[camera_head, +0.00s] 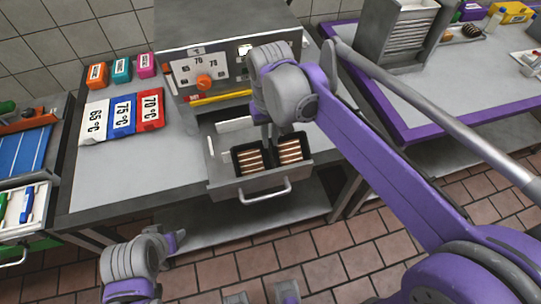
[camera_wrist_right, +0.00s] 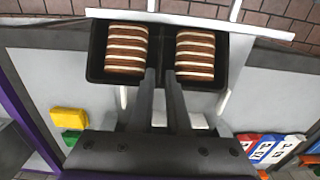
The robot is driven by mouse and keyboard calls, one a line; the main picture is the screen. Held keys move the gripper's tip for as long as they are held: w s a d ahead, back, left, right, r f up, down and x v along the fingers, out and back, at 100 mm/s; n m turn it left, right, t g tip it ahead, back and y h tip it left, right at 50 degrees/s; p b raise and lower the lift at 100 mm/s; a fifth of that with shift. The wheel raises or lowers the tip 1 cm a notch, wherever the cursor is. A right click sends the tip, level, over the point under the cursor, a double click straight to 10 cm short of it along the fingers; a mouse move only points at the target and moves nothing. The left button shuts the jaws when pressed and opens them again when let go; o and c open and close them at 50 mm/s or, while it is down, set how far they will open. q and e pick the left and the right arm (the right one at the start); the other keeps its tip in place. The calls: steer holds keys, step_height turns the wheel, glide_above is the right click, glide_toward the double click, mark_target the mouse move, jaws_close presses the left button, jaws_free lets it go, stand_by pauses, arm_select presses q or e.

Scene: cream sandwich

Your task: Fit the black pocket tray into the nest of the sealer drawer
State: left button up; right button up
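The black pocket tray (camera_head: 308,157) is inside the open sealer drawer (camera_head: 224,191), with a striped cream sandwich in each of its two pockets. In the right wrist view the tray (camera_wrist_right: 97,58) lies just behind the drawer's front rail (camera_wrist_right: 262,30). My right gripper (camera_head: 269,137) points down at the middle of the tray. In the wrist view its two fingers (camera_wrist_right: 161,74) are close together, one on each side of the divider between the pockets. I cannot tell whether the tray sits fully down in the nest, which it hides. My left gripper (camera_head: 174,240) is low at the left, away from the drawer.
The sealer (camera_head: 240,60) has an orange knob (camera_head: 204,82) and stands behind the drawer. Temperature cards (camera_head: 121,115) and small coloured boxes (camera_head: 121,70) are on the bench at left. The drawer handle (camera_head: 265,193) sticks out in front. A purple-edged table (camera_head: 440,100) is at right.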

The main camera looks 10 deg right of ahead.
mark_target(271, 157)
step_height(271, 157, down, 5)
steer(key=shift+s, duration=0.1)
jaws_close()
stand_by(1.7)
